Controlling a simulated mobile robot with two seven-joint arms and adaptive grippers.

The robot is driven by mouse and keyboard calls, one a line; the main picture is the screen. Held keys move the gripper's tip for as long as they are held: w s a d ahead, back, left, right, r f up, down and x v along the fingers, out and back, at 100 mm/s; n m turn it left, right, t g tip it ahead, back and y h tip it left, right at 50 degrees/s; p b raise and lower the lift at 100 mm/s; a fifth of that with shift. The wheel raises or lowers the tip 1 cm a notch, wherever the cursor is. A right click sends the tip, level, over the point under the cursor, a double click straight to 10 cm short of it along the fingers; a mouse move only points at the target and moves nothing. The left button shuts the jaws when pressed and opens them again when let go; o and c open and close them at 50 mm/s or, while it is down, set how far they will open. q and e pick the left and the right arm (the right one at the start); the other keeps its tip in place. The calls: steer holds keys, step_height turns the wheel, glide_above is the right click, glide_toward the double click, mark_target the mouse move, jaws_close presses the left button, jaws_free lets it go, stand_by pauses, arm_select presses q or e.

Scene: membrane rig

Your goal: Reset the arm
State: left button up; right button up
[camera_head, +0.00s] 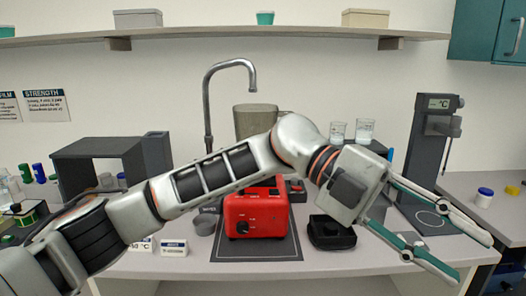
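My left arm (205,178) comes in from the left and reaches across the front of the bench to the right. My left gripper (472,257) is at the bench's right front edge. Its two long grey and green fingers are spread apart, with nothing visible between them. My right gripper is not in view. The arm hides part of the bench middle and the things behind it.
A red box with a dial (256,214) stands on a dark mat (228,248), close to the arm. A black tray (331,234) is beside it. A dark instrument (426,150) stands behind the gripper. A tall tap (207,100) rises behind the arm. A shelf (210,33) runs above.

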arm_select(q)
steer(key=w+a+f+n+t+h, duration=0.1)
steer(key=w+a+n+t+h, duration=0.25)
steer(key=w+n+h, duration=0.3)
steer(key=w+a+n+t+h, duration=0.2)
steer(key=w+n+t+h, duration=0.3)
steer(key=w+h, duration=0.25)
steer(key=w+a+f+n+t+y, duration=0.45)
steer(key=a+f+n+t, duration=0.25)
steer(key=f+n+t, duration=0.25)
steer(key=w+a+f+n+t+y, duration=0.45)
steer(key=a+f+n+t, duration=0.25)
steer(key=f+n+t, duration=0.25)
steer(key=s+a+f+n+g+y, duration=0.1)
steer(key=s+a+f+n+y, duration=0.2)
steer(key=f, duration=0.4)
steer(key=a+f+y, duration=0.3)
steer(key=a+f, duration=0.2)
steer(key=f, duration=0.3)
steer(key=s+a+f+n+g+y, duration=0.1)
steer(key=s+a+f+n+y, duration=0.2)
steer(key=f, duration=0.4)
steer(key=s+a+f+g+y, duration=0.4)
steer(key=s+a+f+g, duration=0.1)
steer(key=s+a+f, duration=0.9)
steer(key=s+f, duration=0.3)
steer(key=f, duration=0.1)
steer(key=shift+s+a+n+y, duration=0.2)
steer(key=shift+n+y, duration=0.15)
steer(key=shift+y, duration=0.05)
